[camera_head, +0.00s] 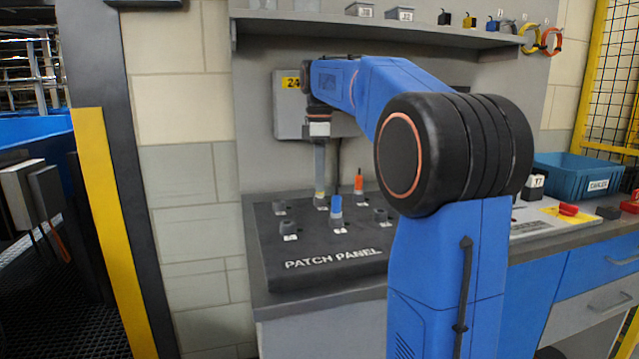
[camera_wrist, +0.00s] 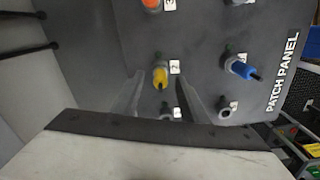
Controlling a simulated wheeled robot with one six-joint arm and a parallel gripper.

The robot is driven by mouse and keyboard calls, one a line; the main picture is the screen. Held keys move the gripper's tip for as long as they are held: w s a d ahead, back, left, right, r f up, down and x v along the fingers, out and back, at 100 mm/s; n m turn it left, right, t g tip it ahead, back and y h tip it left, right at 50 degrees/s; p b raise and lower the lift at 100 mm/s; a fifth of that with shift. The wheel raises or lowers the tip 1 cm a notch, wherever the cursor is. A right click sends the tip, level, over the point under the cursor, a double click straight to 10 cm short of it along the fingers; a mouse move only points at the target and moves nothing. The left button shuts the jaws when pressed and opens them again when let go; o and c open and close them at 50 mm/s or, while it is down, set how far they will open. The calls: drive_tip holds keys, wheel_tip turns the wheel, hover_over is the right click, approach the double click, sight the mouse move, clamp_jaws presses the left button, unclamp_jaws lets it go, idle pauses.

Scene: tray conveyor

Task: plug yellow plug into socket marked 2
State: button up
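The yellow plug (camera_wrist: 160,77) stands in a socket on the dark patch panel (camera_wrist: 200,25), beside the white label that reads 2 (camera_wrist: 174,67). In the head view the yellow plug (camera_head: 320,194) is only a small patch below my gripper (camera_head: 320,183). In the wrist view my gripper (camera_wrist: 159,92) is open, its two fingers apart with the yellow plug showing between their tips. I see no finger touching the plug. How deep the plug sits in the socket cannot be told.
A blue plug (camera_head: 336,207) and an orange plug (camera_head: 358,183) stand in other sockets of the panel. Several empty sockets lie around, one at the front left (camera_head: 289,229). A grey box marked 24 (camera_head: 289,110) is on the wall behind. A blue bin (camera_head: 575,180) stands at right.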

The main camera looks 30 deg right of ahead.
wheel_tip(320, 180, up, 10)
drive_tip(key=shift+r, duration=0.15)
idle(0.7)
